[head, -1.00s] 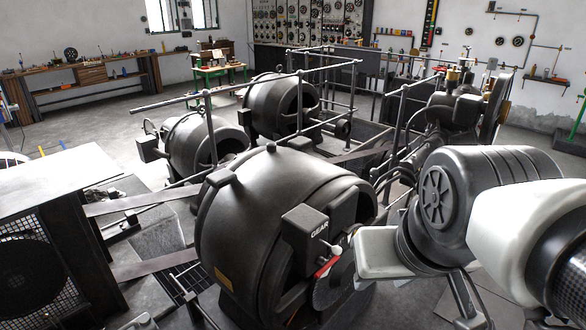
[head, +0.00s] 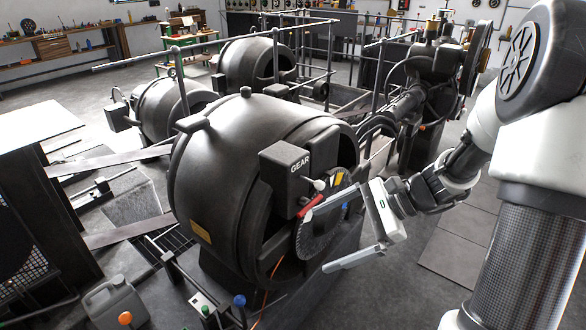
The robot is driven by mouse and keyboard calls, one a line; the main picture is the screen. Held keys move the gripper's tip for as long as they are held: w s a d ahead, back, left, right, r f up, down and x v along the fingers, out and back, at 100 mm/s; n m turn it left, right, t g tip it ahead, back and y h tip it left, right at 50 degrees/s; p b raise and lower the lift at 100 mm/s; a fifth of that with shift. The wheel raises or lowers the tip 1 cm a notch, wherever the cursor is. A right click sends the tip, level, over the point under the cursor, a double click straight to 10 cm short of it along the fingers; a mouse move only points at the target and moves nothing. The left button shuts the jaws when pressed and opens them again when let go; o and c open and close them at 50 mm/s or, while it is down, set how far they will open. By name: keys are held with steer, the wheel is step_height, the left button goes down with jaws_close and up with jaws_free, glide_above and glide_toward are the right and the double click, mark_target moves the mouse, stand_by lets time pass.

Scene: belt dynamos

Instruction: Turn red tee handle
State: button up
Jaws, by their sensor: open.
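The red tee handle (head: 310,206) is a short red bar at the front of the large dark dynamo (head: 235,185). It sits under the box marked GEAR (head: 286,166), above a toothed grey disc (head: 318,238). My gripper (head: 318,242) comes in from the right with its two long pale fingers spread wide. Its upper finger ends close to the handle, and its lower finger ends lower down, in front of the disc's lower edge. Nothing is between the fingers except the disc behind them. I cannot tell whether the upper finger touches the handle.
A small silver knob (head: 319,184) stands just above the handle. Metal railings (head: 376,90) and two more dynamos stand behind. A grey jerrycan (head: 113,304) and blue-topped lever (head: 240,301) are at the front left. Floor at right (head: 455,245) is clear.

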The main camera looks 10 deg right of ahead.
steer(key=w+d+f+m+t+y+b, duration=0.2)
steer(key=w+d+f+m+t+y, duration=0.1)
steer(key=w+d+f+m+t, duration=0.25)
steer(key=m+t+b, duration=0.2)
steer(key=m+t, duration=0.3)
steer(key=m, duration=0.2)
glide_toward(308, 204)
steer(key=b+x, duration=0.2)
steer(key=x, duration=0.6)
steer(key=shift+w+d+f+h, duration=0.15)
steer(key=shift+w+f+h, duration=0.05)
steer(key=shift+f+h, duration=0.15)
steer(key=c, duration=0.6)
